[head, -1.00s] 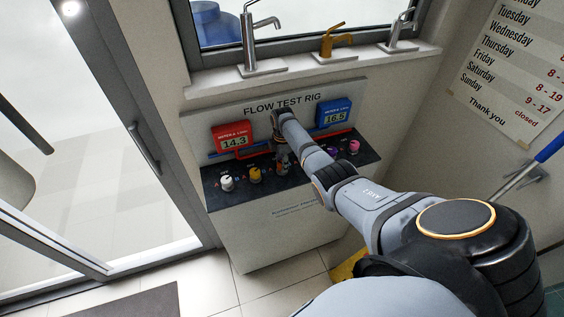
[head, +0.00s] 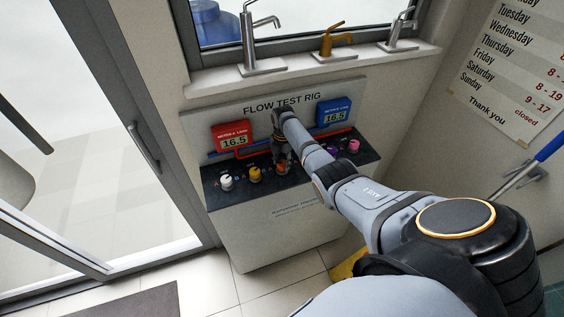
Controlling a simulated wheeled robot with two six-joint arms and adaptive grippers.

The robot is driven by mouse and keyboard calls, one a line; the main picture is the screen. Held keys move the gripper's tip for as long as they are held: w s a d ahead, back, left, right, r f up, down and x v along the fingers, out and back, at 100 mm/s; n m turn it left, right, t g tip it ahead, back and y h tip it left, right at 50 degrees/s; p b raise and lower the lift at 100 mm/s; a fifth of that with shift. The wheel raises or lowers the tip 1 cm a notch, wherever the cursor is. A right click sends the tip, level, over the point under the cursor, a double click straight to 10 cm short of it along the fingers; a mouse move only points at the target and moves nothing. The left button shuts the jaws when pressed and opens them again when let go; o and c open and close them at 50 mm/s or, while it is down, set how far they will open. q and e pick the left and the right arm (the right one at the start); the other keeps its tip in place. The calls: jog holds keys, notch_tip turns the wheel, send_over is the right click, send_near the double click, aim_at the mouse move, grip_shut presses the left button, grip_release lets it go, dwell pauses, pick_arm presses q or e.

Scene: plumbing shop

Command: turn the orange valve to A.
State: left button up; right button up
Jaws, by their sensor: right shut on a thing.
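The flow test rig (head: 280,225) stands under the window sill, with a row of coloured valve knobs on its dark top. The orange valve (head: 281,167) is under my right gripper (head: 281,160), which is shut on it from above; the fingers hide part of it and its pointer cannot be read. The red meter A (head: 232,137) reads 16.5 and the blue meter B (head: 334,113) also reads 16.5. My left gripper is not in view.
A white knob (head: 227,182) and a yellow knob (head: 255,174) sit left of the orange valve; a purple knob (head: 332,151) and a pink knob (head: 353,145) sit to its right. Taps stand on the sill above. A glass door (head: 90,140) is at the left.

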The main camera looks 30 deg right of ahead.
aim_at(283, 164)
dwell(0.3)
jog(key=o, duration=1.2)
jog(key=shift+r, duration=0.25)
notch_tip(283, 164, up, 12)
jog(key=shift+s+f, duration=0.15)
jog(key=shift+f, duration=0.1)
